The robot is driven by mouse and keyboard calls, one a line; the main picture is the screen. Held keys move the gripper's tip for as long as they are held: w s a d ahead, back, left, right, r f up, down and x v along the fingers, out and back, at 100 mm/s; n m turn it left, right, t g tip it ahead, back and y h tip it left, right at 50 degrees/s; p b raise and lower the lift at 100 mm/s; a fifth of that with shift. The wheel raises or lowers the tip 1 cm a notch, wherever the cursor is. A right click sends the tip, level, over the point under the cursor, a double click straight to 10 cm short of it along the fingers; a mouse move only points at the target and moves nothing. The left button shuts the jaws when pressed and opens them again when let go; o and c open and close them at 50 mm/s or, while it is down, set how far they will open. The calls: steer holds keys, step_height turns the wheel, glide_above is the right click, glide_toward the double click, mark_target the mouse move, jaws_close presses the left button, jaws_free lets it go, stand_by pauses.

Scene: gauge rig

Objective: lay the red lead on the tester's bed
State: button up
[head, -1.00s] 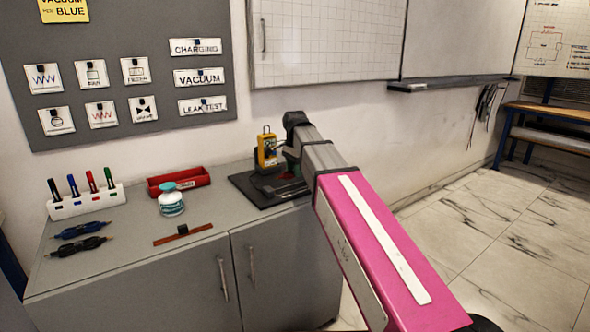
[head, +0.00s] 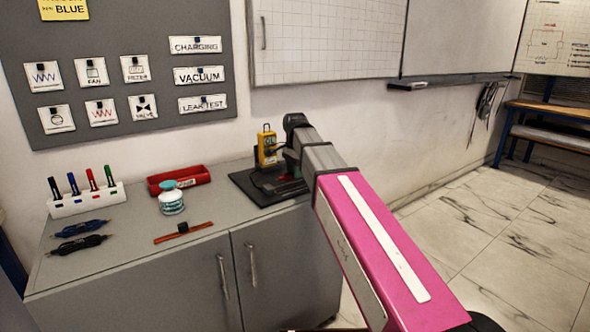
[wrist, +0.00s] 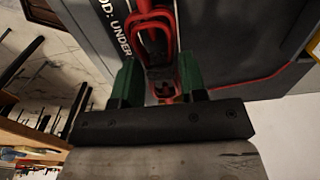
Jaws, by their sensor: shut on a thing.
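The red lead (wrist: 149,37) shows in the wrist view as a looped red cord with a dark band, running between my gripper's green fingers. My gripper (wrist: 160,80) is shut on the lead. The lead hangs over or against the tester's dark plate, and I cannot tell whether it touches. In the head view, the tester is a yellow meter (head: 267,148) with a black bed (head: 249,191) at the right end of the cabinet top. My gripper is over the bed there, partly hidden by my arm.
A red tray (head: 178,180), a white-and-teal jar (head: 171,202), a marker rack (head: 87,200), two dark probe-like tools (head: 78,236) and a brown strap (head: 183,233) lie left of the tester. The wall is close behind. Open floor lies to the right.

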steer(key=shift+f, duration=1.5)
steer(key=o, duration=1.5)
steer(key=shift+r, duration=4.05)
steer(key=shift+s, duration=0.15)
